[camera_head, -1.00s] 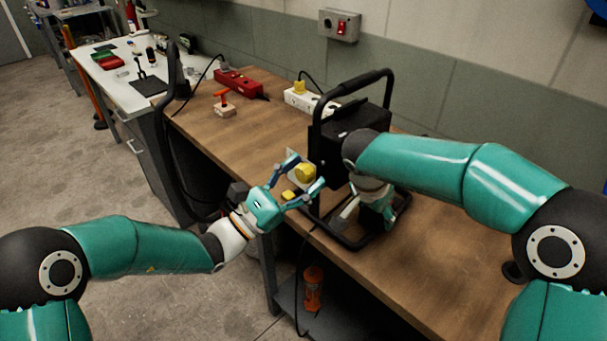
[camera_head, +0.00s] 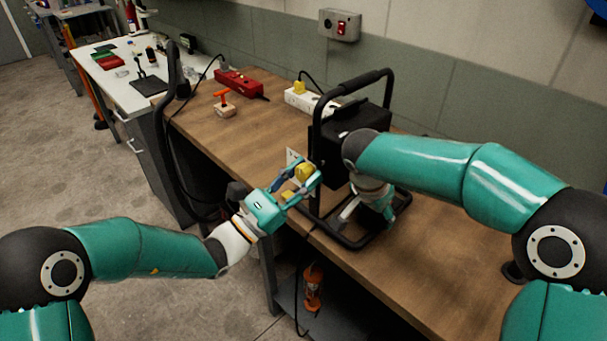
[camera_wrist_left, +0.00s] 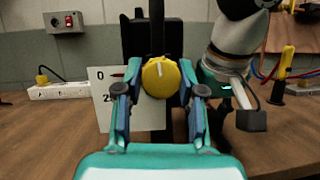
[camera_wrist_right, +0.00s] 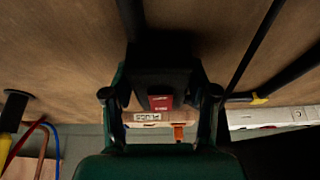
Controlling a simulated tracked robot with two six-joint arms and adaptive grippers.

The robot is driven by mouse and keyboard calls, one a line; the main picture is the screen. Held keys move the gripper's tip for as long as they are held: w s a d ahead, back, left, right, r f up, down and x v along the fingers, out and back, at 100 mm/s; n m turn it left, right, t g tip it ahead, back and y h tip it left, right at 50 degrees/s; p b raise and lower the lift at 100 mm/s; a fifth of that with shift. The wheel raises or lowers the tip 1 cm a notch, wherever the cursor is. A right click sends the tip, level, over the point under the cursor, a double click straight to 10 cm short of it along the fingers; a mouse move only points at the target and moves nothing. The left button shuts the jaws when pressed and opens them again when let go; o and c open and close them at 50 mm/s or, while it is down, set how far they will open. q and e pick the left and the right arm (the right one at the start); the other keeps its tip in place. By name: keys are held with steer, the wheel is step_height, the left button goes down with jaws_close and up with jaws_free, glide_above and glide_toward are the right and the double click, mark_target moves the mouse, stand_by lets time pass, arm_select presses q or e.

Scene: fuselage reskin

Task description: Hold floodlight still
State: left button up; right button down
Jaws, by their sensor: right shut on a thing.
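The black floodlight (camera_head: 362,118) stands in its tubular frame on the wooden workbench (camera_head: 440,245). A yellow knob (camera_wrist_left: 161,77) sits on a white dial plate (camera_wrist_left: 104,115) at the floodlight's side. My left gripper (camera_head: 307,177) has its fingers on both sides of the knob; they look close to it but not clamped, and its fingers also show in the left wrist view (camera_wrist_left: 160,85). My right gripper (camera_head: 375,212) is at the floodlight's lower frame, partly hidden by its own arm. In the right wrist view its fingers (camera_wrist_right: 160,95) are shut on a black part with a red label.
A white power strip (camera_head: 303,101) with a yellow plug, a red tool box (camera_head: 238,82) and an orange-handled tool (camera_head: 223,103) lie on the bench's far part. A black cable hangs over the front edge. The bench's near right is mostly clear.

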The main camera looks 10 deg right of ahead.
arm_select(q)
steer(key=o, duration=0.4)
steer(key=v, duration=1.2)
steer(key=shift+w, duration=0.1)
